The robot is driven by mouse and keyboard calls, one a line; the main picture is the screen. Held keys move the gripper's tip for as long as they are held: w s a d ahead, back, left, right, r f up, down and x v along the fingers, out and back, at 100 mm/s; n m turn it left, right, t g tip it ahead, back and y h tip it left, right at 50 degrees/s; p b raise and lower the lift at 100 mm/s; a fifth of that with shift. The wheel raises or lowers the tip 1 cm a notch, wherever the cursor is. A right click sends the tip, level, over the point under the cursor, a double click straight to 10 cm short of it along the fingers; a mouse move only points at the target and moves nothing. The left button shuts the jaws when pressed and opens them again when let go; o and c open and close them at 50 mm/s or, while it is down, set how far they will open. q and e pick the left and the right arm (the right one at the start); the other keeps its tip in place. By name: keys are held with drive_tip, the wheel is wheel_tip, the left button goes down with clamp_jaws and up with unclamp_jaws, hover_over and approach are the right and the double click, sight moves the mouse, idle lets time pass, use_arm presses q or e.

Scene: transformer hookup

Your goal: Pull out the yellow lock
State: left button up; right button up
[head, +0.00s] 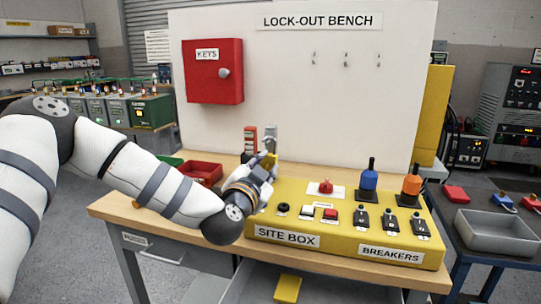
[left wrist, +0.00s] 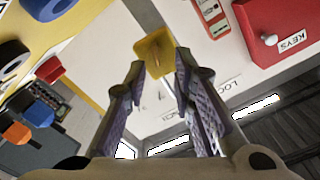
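A small yellow piece, seemingly the yellow lock (left wrist: 155,52), sits between the two fingertips of my left gripper (left wrist: 158,66) in the left wrist view. Both fingers appear to touch its sides. In the head view, my left gripper (head: 264,170) is above the back left corner of the yellow site box (head: 340,252), with a bit of yellow (head: 268,159) at its tips. A grey upright device (head: 270,136) stands just behind it. I cannot tell whether the lock still touches anything else. My right gripper is not in view.
A red upright device (head: 250,137) and red tray (head: 202,172) are left of the gripper. A red keys cabinet (head: 213,72) hangs behind. A yellow block (head: 288,288) lies in the open drawer below.

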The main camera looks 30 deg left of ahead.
use_arm(q)
drive_tip(key=shift+s, duration=0.1)
drive_tip(key=shift+p+v, duration=0.3)
drive_tip(key=shift+v, duration=2.65)
wheel_tip(320, 180, up, 10)
